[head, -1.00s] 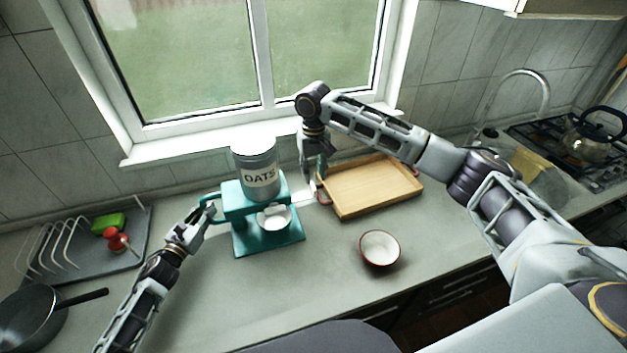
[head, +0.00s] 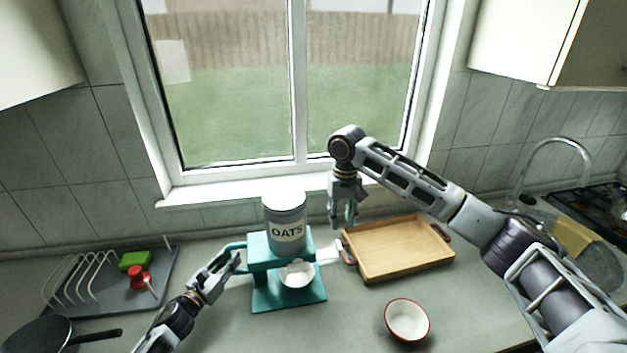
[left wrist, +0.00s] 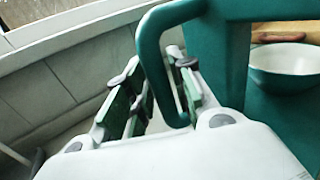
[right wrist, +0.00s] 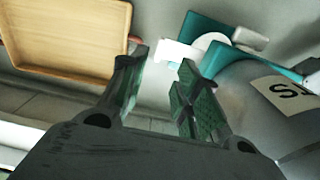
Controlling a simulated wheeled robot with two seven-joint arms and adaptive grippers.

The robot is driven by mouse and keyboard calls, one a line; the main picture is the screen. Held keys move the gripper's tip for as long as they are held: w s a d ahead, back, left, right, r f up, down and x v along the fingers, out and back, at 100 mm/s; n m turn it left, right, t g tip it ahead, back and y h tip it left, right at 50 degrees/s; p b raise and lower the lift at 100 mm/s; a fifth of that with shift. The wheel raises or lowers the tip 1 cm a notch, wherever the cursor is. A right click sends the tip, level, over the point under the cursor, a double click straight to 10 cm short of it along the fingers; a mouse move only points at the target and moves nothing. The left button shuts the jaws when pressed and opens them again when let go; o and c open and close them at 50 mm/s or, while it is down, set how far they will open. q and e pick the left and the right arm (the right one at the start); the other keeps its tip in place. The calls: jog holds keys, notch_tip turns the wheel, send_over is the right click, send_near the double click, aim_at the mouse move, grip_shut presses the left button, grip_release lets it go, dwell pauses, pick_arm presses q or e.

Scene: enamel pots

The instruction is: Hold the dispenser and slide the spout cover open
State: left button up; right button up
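The dispenser is a grey canister marked OATS (head: 285,222) on a teal stand (head: 290,298). Its label partly shows in the right wrist view (right wrist: 292,92). A white tab (head: 328,254), seemingly the spout cover, sticks out to the right under the canister; it also shows in the right wrist view (right wrist: 176,53). My left gripper (head: 236,258) is at the teal side handle (left wrist: 150,50), with its fingers closed around the handle bar. My right gripper (head: 344,218) is open and empty, above and slightly right of the tab, pointing down. The spout is hidden.
A white bowl (head: 297,275) stands on the dispenser's base. A wooden tray (head: 400,250) lies right of the dispenser, near my right gripper. A red-rimmed bowl (head: 407,320) stands in front. A dish rack (head: 95,285) and a pan (head: 50,336) are left. The window is behind.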

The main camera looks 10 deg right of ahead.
pick_arm(q)
jog(key=shift+o, duration=1.2)
jog(key=shift+s+a, duration=0.1)
jog(key=shift+s, duration=0.05)
jog(key=v, duration=1.1)
jog(key=shift+s+a, duration=0.2)
jog(key=shift+s, duration=0.05)
notch_tip(320, 180, up, 6)
jog(key=p, duration=0.3)
jog(key=shift+s+a+f, duration=0.1)
jog(key=shift+s+f, duration=0.05)
dwell(0.6)
